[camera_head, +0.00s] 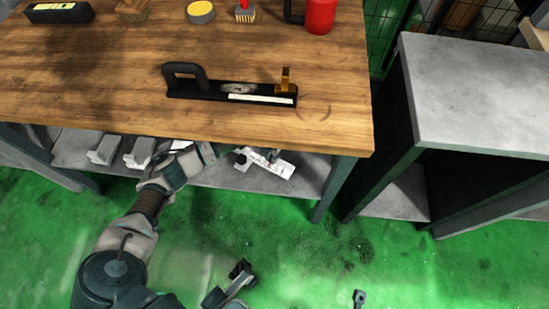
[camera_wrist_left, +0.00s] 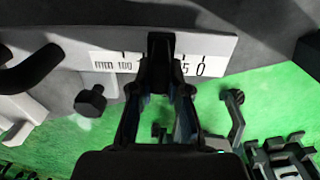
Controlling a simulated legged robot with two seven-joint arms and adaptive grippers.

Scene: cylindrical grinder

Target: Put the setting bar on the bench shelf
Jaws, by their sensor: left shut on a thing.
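A bar with a white millimetre scale (camera_head: 272,163), apparently the setting bar, is under the bench top's front edge at the shelf. Its scale shows large in the left wrist view (camera_wrist_left: 216,56). My left gripper (camera_head: 222,150) is shut on it, and the dark fingers (camera_wrist_left: 160,50) cover part of the scale. A black knob (camera_wrist_left: 90,100) is just left of the fingers. The bench shelf (camera_head: 218,174) is grey, below the wooden top. I cannot tell whether the bar touches it. Dark parts at the bottom may be my right gripper (camera_head: 240,272); its opening is unclear.
On the wooden bench top (camera_head: 90,100) lies a black bar with a handle and brass piece (camera_head: 205,88). Brushes, a tin and a red container (camera_head: 320,15) stand behind. Light blocks (camera_head: 138,152) sit on the shelf's left. A grey cabinet (camera_head: 480,90) stands right.

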